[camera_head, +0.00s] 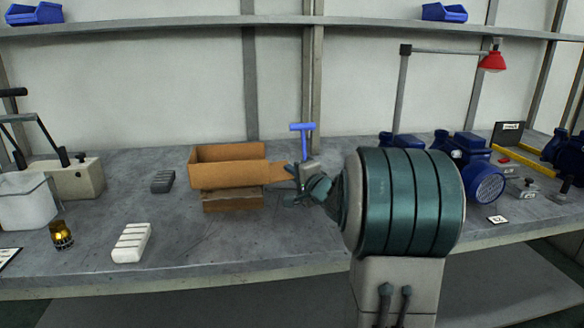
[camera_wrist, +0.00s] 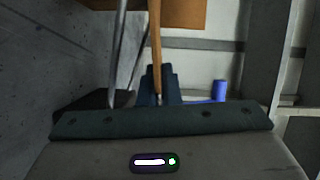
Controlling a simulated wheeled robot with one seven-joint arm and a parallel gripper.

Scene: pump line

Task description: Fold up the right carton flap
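The open orange-brown carton (camera_head: 228,174) sits on a wooden block (camera_head: 232,202) on the grey bench. Its right flap (camera_head: 282,179) sticks out to the right, roughly level. My gripper (camera_head: 298,182) is at the flap's outer end, coming from the right. In the wrist view the flap (camera_wrist: 156,45) shows edge-on as a thin strip running down to the dark gripper parts (camera_wrist: 158,88). Part of the carton (camera_wrist: 185,12) shows at the top there. The fingertips are small and dark, so whether they are closed on the flap is unclear.
A blue T-handle (camera_head: 302,130) stands just behind my gripper. A dark ribbed block (camera_head: 163,181) and a white ribbed block (camera_head: 131,242) lie left of the carton. An amber lamp (camera_head: 62,235) is further left. Blue pumps (camera_head: 462,150) stand at right. Bench in front of the carton is clear.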

